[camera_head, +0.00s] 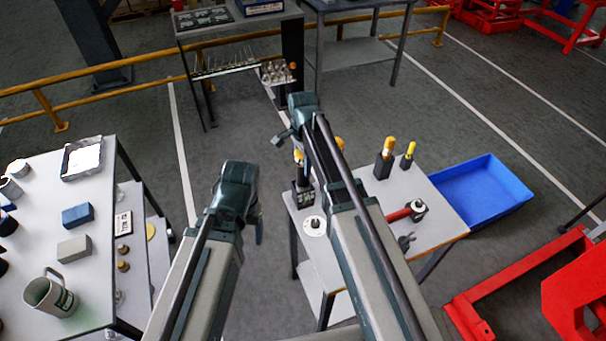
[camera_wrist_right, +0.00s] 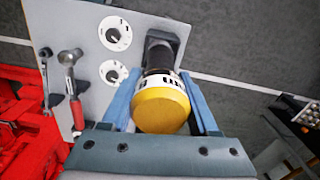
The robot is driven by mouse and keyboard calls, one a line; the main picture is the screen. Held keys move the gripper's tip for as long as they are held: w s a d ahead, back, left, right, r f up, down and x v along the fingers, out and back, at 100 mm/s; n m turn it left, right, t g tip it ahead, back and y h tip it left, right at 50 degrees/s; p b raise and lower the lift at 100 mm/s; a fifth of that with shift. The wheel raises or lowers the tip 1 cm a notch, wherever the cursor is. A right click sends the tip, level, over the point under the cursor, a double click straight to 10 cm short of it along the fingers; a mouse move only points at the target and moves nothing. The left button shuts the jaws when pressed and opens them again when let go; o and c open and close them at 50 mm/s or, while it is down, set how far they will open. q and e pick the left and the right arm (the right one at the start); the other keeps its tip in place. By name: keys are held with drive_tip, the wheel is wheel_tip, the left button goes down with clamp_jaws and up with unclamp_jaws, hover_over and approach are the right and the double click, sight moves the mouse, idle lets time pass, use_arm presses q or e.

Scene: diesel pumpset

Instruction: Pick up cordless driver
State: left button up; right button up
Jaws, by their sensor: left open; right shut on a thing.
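The cordless driver (camera_wrist_right: 163,108) is between my right gripper's blue-grey fingers (camera_wrist_right: 163,88) in the wrist view. It has a yellow rounded end, a white lettered band and a dark body. A black block (camera_wrist_right: 163,45) shows beyond it. In the head view the driver (camera_head: 304,183) appears by the left edge of the small grey table (camera_head: 445,205), partly behind my right arm. My right gripper is shut on it. I cannot tell whether it touches the table. My left gripper (camera_head: 256,228) is open and empty, left of that table, its fingers mostly hidden.
The small table also holds yellow-topped tools in black blocks (camera_head: 384,165), a red-handled hammer (camera_head: 400,213) and a white dial (camera_head: 315,226). A blue bin (camera_head: 480,190) lies to its right. A table with a mug (camera_head: 50,295) stands at left. Open floor separates the tables.

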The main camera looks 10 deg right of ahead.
drive_tip(key=shift+r, duration=0.15)
clamp_jaws()
wheel_tip(320, 180, up, 18)
drive_tip(key=p, duration=1.8)
drive_tip(key=o, duration=0.7)
unclamp_jaws()
clamp_jaws()
drive_tip(key=shift+f, duration=0.25)
